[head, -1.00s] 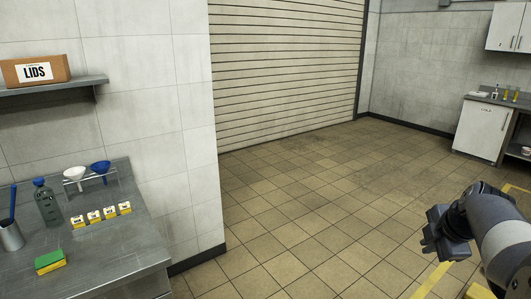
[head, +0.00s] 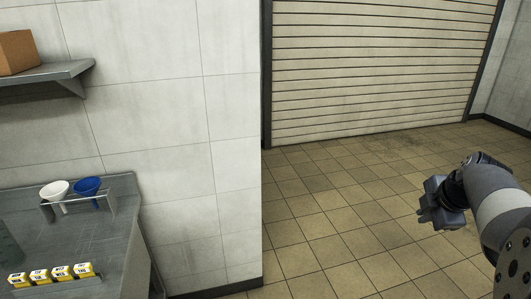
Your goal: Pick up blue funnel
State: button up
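The blue funnel (head: 88,187) sits in a small metal rack (head: 107,201) on the grey counter at the left of the head view. It is upright, just right of a white funnel (head: 54,190) in the same rack. My gripper (head: 428,212) is at the right of the view, above the tiled floor and far from the funnel. Nothing shows between its fingers, but from this angle I cannot tell how far apart they are.
The counter (head: 112,236) stands against a white tiled wall. Several small yellow-and-white boxes (head: 52,273) stand in a row near its front. A shelf (head: 55,74) with a cardboard box (head: 17,52) is above. Open floor (head: 330,220) lies before a roller shutter (head: 385,75).

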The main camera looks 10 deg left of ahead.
aim_at(88, 187)
jog(key=i+j+u, duration=0.15)
jog(key=u, duration=0.3)
jog(key=i+u, duration=0.35)
jog(key=u, duration=0.15)
jog(key=i+u, duration=0.25)
jog(key=u, duration=0.2)
jog(key=i+l+u, duration=0.2)
jog(key=u, duration=0.3)
jog(key=i+u, duration=0.35)
jog(key=i+l+u, duration=0.1)
jog(key=i+u, duration=0.15)
jog(key=u, duration=0.15)
